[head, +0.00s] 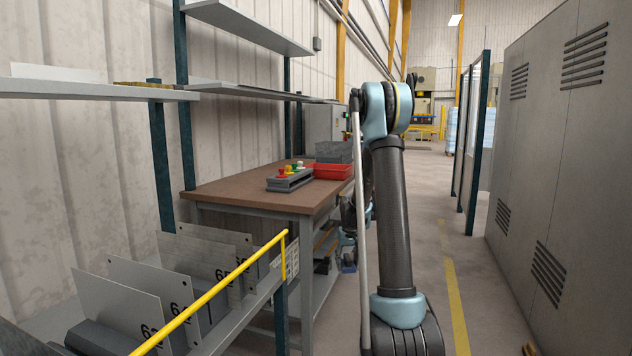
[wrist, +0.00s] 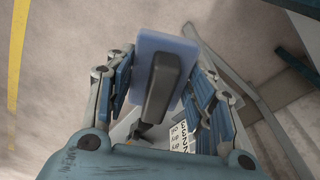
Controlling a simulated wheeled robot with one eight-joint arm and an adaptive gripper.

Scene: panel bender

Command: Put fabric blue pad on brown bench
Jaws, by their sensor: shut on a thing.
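The blue pad (wrist: 160,42) shows in the wrist view with a dark bar-shaped handle (wrist: 162,84) on it. My gripper (wrist: 166,82) is shut on the pad, with one finger on each side. The brown bench (head: 235,188) stands left of my arm in the head view, its top brown and its frame grey. In the head view my gripper (head: 348,262) hangs low beside the bench's right side, below the top, partly hidden by my arm. The pad cannot be made out clearly there.
A grey block with coloured knobs (head: 289,181), a red bin (head: 333,171) and a grey box (head: 333,152) stand on the bench's right part. The top's left part is bare. A yellow rail (head: 215,290) and a rack of plates are front left. Grey cabinets (head: 565,150) line the right.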

